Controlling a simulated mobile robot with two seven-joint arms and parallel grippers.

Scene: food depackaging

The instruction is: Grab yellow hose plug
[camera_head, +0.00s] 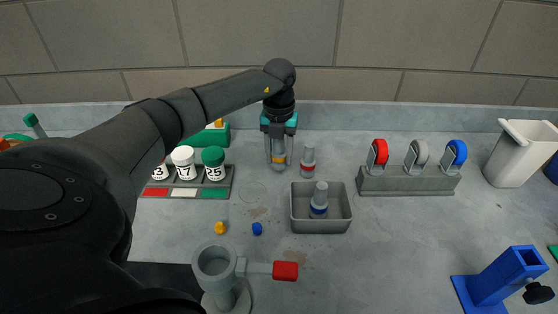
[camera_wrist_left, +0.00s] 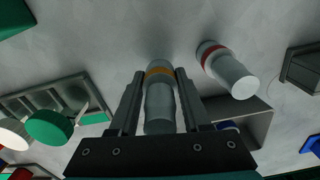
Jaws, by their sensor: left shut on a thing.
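The yellow hose plug, a grey bottle-shaped piece with a yellow-orange band (camera_wrist_left: 159,72), stands between the fingers of my left gripper (camera_head: 278,158). The gripper points down and is shut on the plug, one finger on each side, as the left wrist view shows. In the head view the plug's yellow band (camera_head: 279,160) shows low between the fingers, close to the table. I cannot tell whether its base touches the table. My right gripper is not in view.
A red-banded plug (camera_head: 308,162) stands just right of the gripper. A blue-banded plug (camera_head: 319,202) stands in a grey bin (camera_head: 341,228). A rack with lidded jars (camera_head: 213,166) is at left. A grey holder (camera_head: 405,184) with coloured wheels is at right.

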